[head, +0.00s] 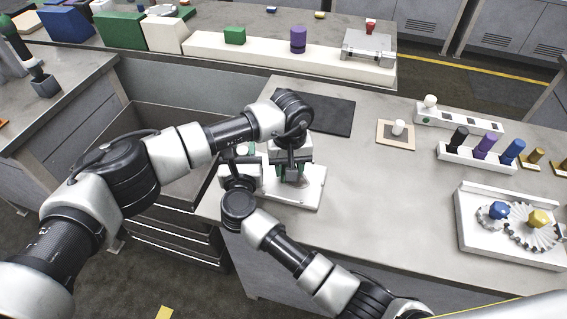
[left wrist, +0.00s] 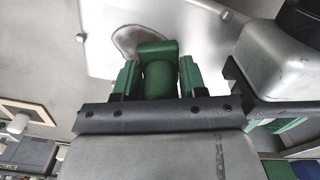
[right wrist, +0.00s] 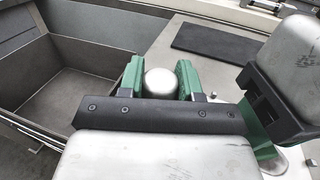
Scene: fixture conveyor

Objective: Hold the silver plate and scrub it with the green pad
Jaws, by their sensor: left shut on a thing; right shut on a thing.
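The silver plate (head: 312,190) lies on the grey counter near its left front corner. My left gripper (left wrist: 160,80) is shut on the green pad (left wrist: 158,47), which is over the plate in the left wrist view; firm contact is hard to tell. A dull grey smudge (left wrist: 126,38) shows on the plate (left wrist: 95,42) beside the pad. My right gripper (head: 243,158) is at the plate's left side. In the right wrist view it is shut on a rounded silver knob (right wrist: 161,82), seemingly the plate's handle. My left wrist hides much of the plate in the head view.
An open grey basin (right wrist: 75,85) lies left of the plate. A black mat (head: 325,115) is behind it. A white rack of colored pegs (head: 475,157) and a white gear tray (head: 490,240) stand at right. The counter's middle is clear.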

